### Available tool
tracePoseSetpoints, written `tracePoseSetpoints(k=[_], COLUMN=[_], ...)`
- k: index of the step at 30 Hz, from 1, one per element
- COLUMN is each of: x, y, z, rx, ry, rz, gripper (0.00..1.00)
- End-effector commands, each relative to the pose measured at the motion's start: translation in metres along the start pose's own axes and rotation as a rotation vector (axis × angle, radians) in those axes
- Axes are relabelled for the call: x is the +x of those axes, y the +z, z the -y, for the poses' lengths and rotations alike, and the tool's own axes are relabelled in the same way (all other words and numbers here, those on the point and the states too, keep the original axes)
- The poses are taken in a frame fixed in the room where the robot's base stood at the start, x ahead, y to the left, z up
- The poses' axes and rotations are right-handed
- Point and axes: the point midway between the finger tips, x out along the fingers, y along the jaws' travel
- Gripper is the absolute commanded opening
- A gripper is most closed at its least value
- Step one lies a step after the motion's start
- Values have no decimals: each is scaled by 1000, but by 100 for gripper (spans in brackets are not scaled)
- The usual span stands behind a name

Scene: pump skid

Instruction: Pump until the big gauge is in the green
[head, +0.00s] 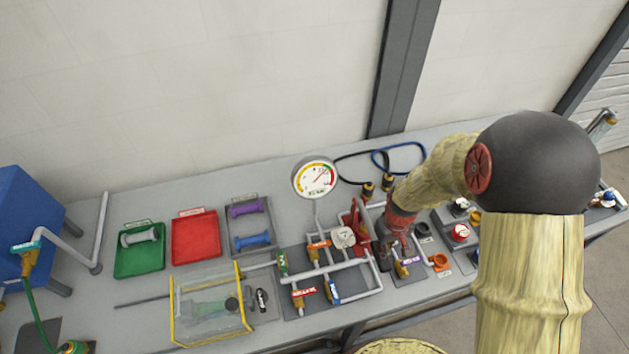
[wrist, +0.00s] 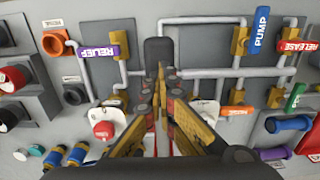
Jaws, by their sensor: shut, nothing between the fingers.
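The big gauge (head: 315,178) is a round white dial with yellow, green and red bands, standing at the back of the bench. Its needle seems to point to the upper right, but is too small to read exactly. A red upright lever part (head: 358,218) stands on the pipe skid, just left of my gripper (head: 386,245). In the wrist view my gripper (wrist: 160,80) is shut and empty, with a black rounded block (wrist: 159,50) just beyond its tips. The fingers partly hide red parts below. The blue PUMP handle (wrist: 259,30) and purple RELIEF handle (wrist: 90,53) show on either side.
A red RELEASE handle (wrist: 297,34) sits on the pipes. A smaller white gauge (head: 342,237) stands beside the lever. A clear yellow-edged box (head: 210,308), a red tray (head: 196,238) and a green tray (head: 139,262) lie left. Red and black knobs crowd the right.

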Motion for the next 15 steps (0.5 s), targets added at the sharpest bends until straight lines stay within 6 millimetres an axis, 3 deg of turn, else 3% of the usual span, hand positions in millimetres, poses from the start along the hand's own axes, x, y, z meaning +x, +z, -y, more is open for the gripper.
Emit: tracePoseSetpoints(k=[8,15], x=[-6,-35], y=[0,0], z=[0,0], rx=[0,0], ry=[0,0], rz=[-1,-1], gripper=[0,0])
